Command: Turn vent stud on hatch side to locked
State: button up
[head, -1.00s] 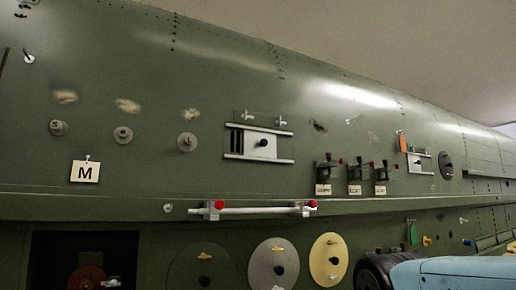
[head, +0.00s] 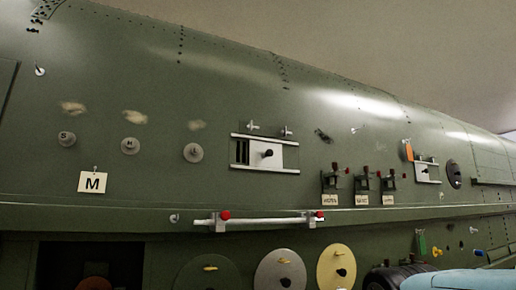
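On the green fuselage side, a white sliding plate with a black knob (head: 267,154) sits between two rails, with dark slots showing at its left. Two small pale studs (head: 253,126) (head: 286,131) stick out just above it. A smaller plate with a knob (head: 427,171) is farther right, beside a dark round disc (head: 453,173). Three round grey studs (head: 66,138) (head: 130,146) (head: 193,152) stand in a row at left. I cannot tell which is the vent stud, nor its lock state. My gripper is not in view.
A white bar with red-knobbed ends (head: 265,220) runs along the ledge. Several dark clamps with labels stand right of centre. Below are a dark opening (head: 90,262) and green, grey and yellow discs (head: 336,268).

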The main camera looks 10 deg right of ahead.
aim_at(249, 127)
jog(key=z, duration=1.4)
jog(key=k, duration=1.05)
jog(key=u, duration=0.9)
jog(key=i, duration=1)
jog(key=z, duration=0.05)
